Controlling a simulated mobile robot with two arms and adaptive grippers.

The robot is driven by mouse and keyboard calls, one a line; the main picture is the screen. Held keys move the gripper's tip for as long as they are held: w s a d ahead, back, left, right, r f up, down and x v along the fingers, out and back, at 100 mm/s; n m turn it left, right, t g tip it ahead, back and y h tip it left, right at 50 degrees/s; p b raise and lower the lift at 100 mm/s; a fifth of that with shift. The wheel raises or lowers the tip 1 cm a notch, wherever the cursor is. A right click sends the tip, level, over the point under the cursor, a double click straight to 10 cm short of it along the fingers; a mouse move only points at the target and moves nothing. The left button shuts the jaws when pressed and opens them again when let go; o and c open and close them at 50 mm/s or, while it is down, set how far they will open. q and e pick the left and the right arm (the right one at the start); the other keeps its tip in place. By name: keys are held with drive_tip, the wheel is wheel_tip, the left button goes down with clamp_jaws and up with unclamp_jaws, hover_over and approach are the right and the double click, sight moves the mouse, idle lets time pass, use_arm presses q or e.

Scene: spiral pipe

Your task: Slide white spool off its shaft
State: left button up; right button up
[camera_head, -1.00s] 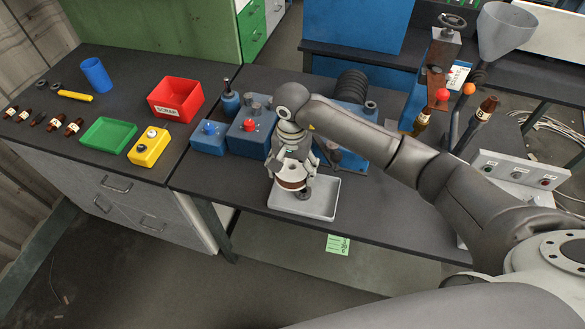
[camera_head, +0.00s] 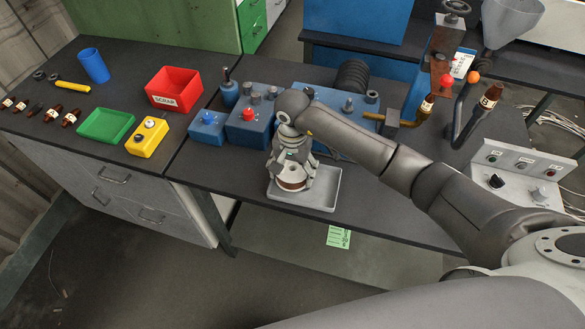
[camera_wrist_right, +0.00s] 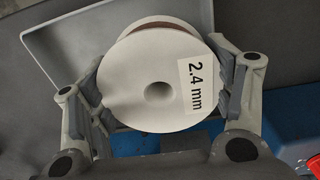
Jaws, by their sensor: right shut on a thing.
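The white spool (camera_wrist_right: 157,80) faces the right wrist camera, with a "2.4 mm" label and a plain round centre hole. A brown band shows behind its rim. In the head view the spool (camera_head: 291,184) is low over the grey tray (camera_head: 326,190). I cannot tell whether it touches the tray. My right gripper (camera_head: 292,178) points down and is shut on the spool, one finger on each side; it also shows in the right wrist view (camera_wrist_right: 160,88). No shaft shows through the spool's hole. My left gripper is not in view.
Behind my right gripper stand a blue box with a red button (camera_head: 248,128) and a smaller blue box (camera_head: 207,131). A control panel (camera_head: 514,175) is at the right. A red bin (camera_head: 174,99) and yellow box (camera_head: 147,137) stand left. The front bench right of the tray is clear.

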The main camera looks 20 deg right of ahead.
drive_tip(key=shift+r, duration=0.1)
drive_tip(key=o, duration=1.1)
wheel_tip(320, 180, up, 12)
